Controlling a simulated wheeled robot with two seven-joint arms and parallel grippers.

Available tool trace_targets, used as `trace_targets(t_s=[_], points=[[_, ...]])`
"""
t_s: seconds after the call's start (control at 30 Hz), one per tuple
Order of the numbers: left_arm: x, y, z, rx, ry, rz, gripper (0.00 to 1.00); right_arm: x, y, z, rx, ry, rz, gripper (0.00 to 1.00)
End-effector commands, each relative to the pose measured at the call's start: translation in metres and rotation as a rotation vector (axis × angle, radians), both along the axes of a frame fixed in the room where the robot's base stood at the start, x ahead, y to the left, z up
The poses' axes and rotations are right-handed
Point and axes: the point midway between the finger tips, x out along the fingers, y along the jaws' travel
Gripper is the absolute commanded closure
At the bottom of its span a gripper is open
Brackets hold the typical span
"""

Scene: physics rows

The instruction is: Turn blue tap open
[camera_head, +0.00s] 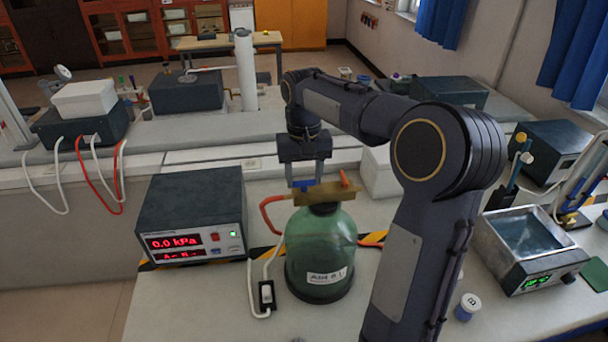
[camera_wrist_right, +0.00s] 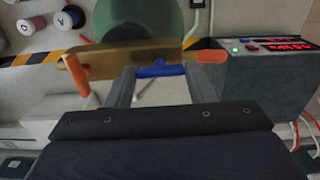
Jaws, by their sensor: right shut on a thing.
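The blue tap (camera_wrist_right: 160,69) is a small blue handle on the brass bar (camera_wrist_right: 105,58) in the right wrist view. My right gripper (camera_wrist_right: 160,82) is shut on it, with one finger at each end of the handle. In the head view the right gripper (camera_head: 304,182) points down behind the brass bar (camera_head: 325,193), which sits on top of a green glass bottle (camera_head: 320,255). The tap is mostly hidden there. An orange handle (camera_wrist_right: 78,74) hangs from the bar's other end in the wrist view. My left gripper is not in view.
A gauge box (camera_head: 195,215) reading 0.0 kPa stands left of the bottle. A switch (camera_head: 266,292) on a white cable lies by the bottle. A water bath (camera_head: 525,240) and a small vial (camera_head: 467,306) are at the right.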

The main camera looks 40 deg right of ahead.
Motion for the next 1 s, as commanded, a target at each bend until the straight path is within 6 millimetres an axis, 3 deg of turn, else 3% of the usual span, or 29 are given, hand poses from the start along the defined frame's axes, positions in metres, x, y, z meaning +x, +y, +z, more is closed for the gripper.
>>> trace_targets(t_s=[0.13, 0.17, 0.3, 0.67, 1.0], points=[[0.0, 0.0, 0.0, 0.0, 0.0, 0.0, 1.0, 0.0, 0.0, 0.0, 0.0, -0.001, 0.0, 0.74], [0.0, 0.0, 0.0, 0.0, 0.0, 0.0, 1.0, 0.0, 0.0, 0.0, 0.0, -0.001, 0.0, 0.47], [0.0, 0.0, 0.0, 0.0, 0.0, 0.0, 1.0, 0.0, 0.0, 0.0, 0.0, -0.001, 0.0, 0.29], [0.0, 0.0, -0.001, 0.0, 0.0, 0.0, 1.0, 0.001, 0.0, 0.006, -0.001, -0.003, -0.001, 0.29], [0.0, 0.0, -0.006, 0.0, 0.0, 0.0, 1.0, 0.001, 0.0, 0.061, 0.0, -0.004, 0.001, 0.29]])
